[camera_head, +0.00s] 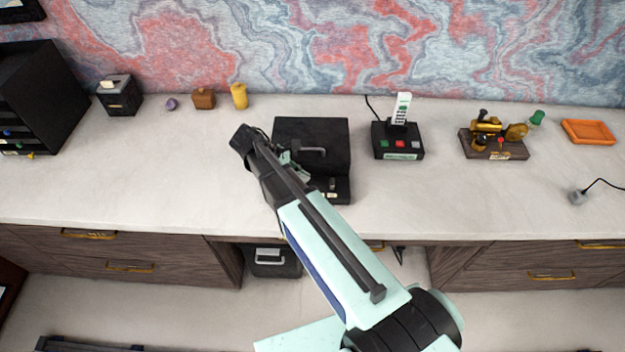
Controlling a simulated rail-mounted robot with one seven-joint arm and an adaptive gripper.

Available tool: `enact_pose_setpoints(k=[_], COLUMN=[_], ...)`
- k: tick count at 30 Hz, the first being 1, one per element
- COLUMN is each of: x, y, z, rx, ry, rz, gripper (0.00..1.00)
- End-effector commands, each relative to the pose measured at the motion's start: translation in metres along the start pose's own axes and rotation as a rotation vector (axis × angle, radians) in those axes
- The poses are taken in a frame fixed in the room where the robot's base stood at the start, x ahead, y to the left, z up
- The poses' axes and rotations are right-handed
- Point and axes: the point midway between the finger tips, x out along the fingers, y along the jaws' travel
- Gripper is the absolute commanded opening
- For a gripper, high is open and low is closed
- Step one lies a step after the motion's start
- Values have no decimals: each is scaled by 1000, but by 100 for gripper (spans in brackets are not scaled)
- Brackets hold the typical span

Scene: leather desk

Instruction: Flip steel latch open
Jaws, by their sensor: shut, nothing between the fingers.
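A black case (325,130) with a grey handle on its top stands on the desk at the middle of the head view. A small pale metal piece, which looks like the steel latch (332,184), shows on the case's lower front ledge. My gripper (303,176) is at the left front of the case, close to it and just left of the latch. It is shut and empty. My forearm crosses in front and hides part of the gripper and the case's left front. I cannot tell whether the gripper touches the case, nor the latch's exact position.
Right of the case on the pale desk (230,190) stand a black phone base (398,148), a brass device on a wooden base (493,150) and an orange tray (588,132). A yellow cylinder (239,96) and a black box (119,96) stand at back left. The left front is clear.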

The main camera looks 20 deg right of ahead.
Motion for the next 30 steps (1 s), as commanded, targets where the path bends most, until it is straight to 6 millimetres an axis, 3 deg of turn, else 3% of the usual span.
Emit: enact_pose_setpoints(k=[6,12,30], x=[-39,-62,-69], y=[2,1,0], z=[-3,-2,0], rx=[1,-1,-1], ry=[2,1,1], rz=[3,1,0], gripper=[0,0,0])
